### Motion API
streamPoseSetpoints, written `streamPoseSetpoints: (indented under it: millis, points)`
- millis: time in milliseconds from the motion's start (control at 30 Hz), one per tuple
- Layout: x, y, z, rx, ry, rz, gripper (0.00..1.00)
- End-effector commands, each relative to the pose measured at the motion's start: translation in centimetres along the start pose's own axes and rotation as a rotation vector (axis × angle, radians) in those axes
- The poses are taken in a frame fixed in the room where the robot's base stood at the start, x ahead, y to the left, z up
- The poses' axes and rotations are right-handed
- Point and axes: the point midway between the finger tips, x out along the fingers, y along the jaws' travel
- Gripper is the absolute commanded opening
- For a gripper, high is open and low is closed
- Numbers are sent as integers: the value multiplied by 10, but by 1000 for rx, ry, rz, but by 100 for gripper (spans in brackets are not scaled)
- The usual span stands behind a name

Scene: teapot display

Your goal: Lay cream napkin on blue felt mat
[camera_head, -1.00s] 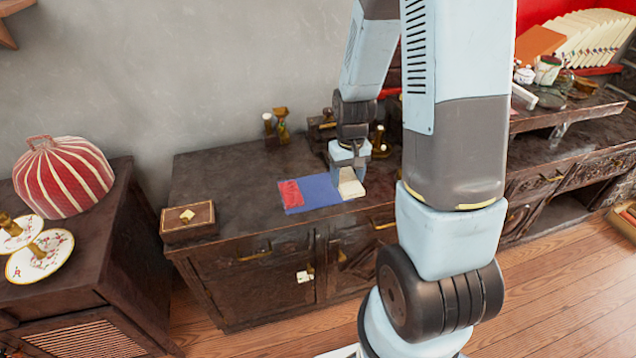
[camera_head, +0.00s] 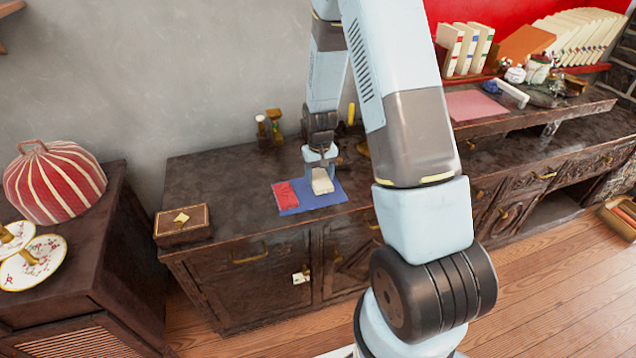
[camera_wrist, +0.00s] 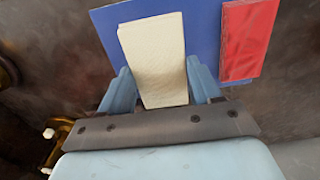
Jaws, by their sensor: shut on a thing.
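The cream napkin (camera_head: 322,181) is a small folded block held between the fingers of my gripper (camera_head: 318,168). In the wrist view the napkin (camera_wrist: 155,58) sticks out beyond the fingertips of my gripper (camera_wrist: 156,88), over the blue felt mat (camera_wrist: 203,30). The blue felt mat (camera_head: 328,197) lies flat on the dark cabinet top. A red folded cloth (camera_head: 286,194) lies on the mat's left part in the head view; it is at the right in the wrist view (camera_wrist: 246,40). I cannot tell whether the napkin touches the mat.
A wooden box (camera_head: 182,224) stands at the cabinet's left end. Brass-and-wood items (camera_head: 269,127) stand at the back. A brass object (camera_wrist: 62,135) shows at the wrist view's lower left. The cabinet top (camera_head: 215,178) left of the mat is clear.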

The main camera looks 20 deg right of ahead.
Motion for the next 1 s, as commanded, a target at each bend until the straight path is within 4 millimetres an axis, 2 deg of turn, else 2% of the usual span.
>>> streamPoseSetpoints:
  millis: [367,733,767,1000]
  points:
    - [35,0,-5,1,-2,0,33]
    - [38,0,-5,2,0,0,33]
    - [38,0,-5,2,0,0,66]
    - [38,0,-5,2,0,0,88]
